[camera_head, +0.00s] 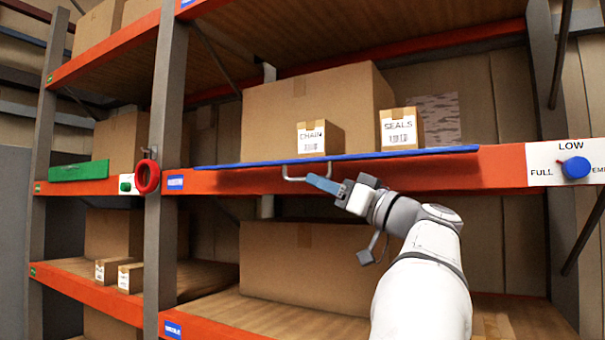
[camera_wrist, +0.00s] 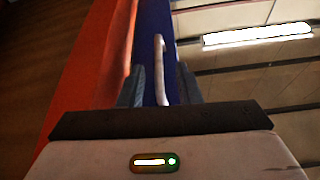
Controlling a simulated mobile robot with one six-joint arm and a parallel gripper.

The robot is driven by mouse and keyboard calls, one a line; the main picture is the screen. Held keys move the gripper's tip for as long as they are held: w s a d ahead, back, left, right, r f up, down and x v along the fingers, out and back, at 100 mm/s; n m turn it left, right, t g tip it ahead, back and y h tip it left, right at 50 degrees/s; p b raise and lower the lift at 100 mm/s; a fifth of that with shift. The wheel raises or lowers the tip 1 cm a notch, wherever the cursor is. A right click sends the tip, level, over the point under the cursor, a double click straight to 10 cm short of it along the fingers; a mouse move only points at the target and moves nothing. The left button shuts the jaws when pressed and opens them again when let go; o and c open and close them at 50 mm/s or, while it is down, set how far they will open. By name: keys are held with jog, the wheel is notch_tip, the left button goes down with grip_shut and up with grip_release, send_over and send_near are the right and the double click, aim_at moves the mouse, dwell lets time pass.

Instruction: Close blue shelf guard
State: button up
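The blue shelf guard (camera_head: 425,154) is a long thin panel along the front edge of the middle shelf, seen nearly edge-on and lying about flat. In the wrist view it is a blue strip (camera_wrist: 152,22) beside the orange beam. Its pale handle (camera_head: 287,173) hangs below its front edge; the handle also shows in the wrist view (camera_wrist: 159,60). My gripper (camera_head: 314,180) is at the handle, below the guard. In the wrist view my gripper (camera_wrist: 160,84) has its fingers apart, with the handle between them. Contact with the handle cannot be told.
Boxes marked CHAIN (camera_head: 320,138) and SEALS (camera_head: 401,128) stand behind the guard, before a big carton (camera_head: 270,105). A green guard (camera_head: 78,171) and red ring (camera_head: 147,177) are at left. A blue knob (camera_head: 576,167) is at right. The orange beam (camera_head: 500,166) runs below the guard.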

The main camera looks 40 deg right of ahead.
jog(key=shift+p+x, duration=0.4)
jog(key=shift+x, duration=1.2)
jog(key=shift+c, duration=0.3)
grip_shut()
